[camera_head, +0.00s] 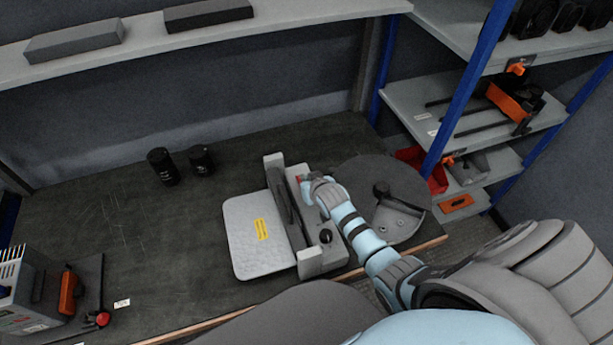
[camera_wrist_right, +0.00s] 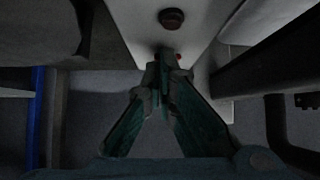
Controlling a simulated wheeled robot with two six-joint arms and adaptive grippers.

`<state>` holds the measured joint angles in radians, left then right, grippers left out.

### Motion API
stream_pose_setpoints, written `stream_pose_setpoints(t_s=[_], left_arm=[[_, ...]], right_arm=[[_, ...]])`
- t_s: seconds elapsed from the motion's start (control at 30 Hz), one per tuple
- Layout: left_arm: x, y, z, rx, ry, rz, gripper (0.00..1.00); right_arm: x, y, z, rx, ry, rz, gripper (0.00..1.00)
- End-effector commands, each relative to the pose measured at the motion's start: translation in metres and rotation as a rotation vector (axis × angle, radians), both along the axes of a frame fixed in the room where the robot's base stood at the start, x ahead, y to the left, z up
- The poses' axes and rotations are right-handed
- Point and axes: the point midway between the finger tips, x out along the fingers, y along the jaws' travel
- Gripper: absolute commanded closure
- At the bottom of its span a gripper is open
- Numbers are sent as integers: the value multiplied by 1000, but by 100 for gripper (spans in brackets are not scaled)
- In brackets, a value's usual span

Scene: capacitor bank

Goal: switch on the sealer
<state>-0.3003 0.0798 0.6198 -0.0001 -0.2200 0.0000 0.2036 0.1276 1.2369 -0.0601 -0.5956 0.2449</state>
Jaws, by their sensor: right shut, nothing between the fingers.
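The sealer (camera_head: 316,252) is a long pale grey device with a dark bar along it, standing on the dark workbench. A quilted grey pad with a yellow label (camera_head: 262,229) lies at its left. A black knob (camera_head: 326,236) sits on its near end; a dark round knob also shows in the right wrist view (camera_wrist_right: 172,18). My right gripper (camera_head: 304,184) is at the sealer's far right part, beside a small red part (camera_head: 299,178). In the wrist view its fingers (camera_wrist_right: 168,58) are shut and empty, their tips close to a small red spot (camera_wrist_right: 179,56). Contact is unclear. My left gripper is out of view.
A dark round plate (camera_head: 398,225) with a post stands right of my right arm. Two black cylinders (camera_head: 163,166) stand behind left. A device with a red knob (camera_head: 102,319) is at the front left. The middle left bench (camera_head: 130,230) is clear.

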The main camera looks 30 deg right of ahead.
Motion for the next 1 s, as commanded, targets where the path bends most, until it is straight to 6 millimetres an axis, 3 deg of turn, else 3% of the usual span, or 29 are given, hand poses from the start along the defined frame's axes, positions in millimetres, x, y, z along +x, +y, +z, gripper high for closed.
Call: stream_pose_setpoints(t_s=[1.0], left_arm=[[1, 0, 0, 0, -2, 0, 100]], right_arm=[[14, -3, 5, 0, 0, 0, 100]])
